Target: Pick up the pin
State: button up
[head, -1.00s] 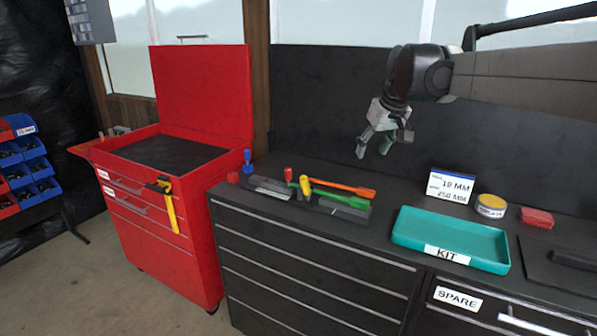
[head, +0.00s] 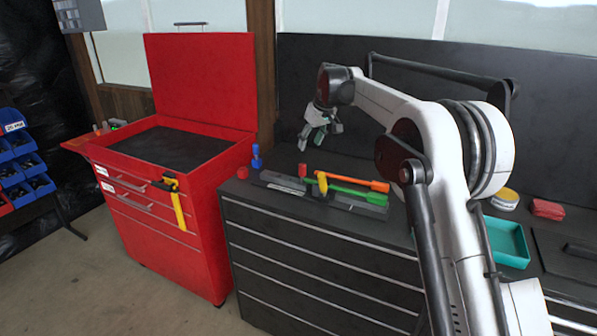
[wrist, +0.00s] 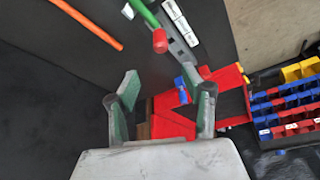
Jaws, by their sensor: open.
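Several small coloured pieces stand at the left end of the black bench: a blue one (head: 256,158), a short red one (head: 243,173), a red-topped one (head: 302,171) and a yellow one (head: 322,182). I cannot tell which is the pin. The last two are at a grey rack (head: 374,211) with green (head: 350,191) and orange (head: 352,179) handled tools. The wrist view shows the red top (wrist: 160,40) and the blue piece (wrist: 182,88). My gripper (head: 313,143) is open and empty, above the bench behind the rack; its fingers also show in the wrist view (wrist: 165,95).
A red tool cart (head: 175,215) with raised lid stands left of the bench. A teal tray (head: 505,240) is at the right, partly behind my arm. A yellow-lidded tin (head: 505,196) and a red box (head: 548,209) lie beyond. A dark panel (head: 430,110) backs the bench.

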aim_at(304, 165)
jog(key=x, duration=0.7)
jog(key=shift+f+p, duration=0.15)
jog(key=shift+p, duration=0.15)
jog(key=shift+s+p+x, duration=0.2)
jog(key=shift+p+x, duration=0.1)
jog(key=shift+x, duration=1.05)
jog(key=shift+s+p+x, duration=0.15)
jog(key=shift+p+x, duration=0.1)
jog(key=shift+x, duration=1.15)
jog(key=shift+d+f, duration=0.15)
grip_shut()
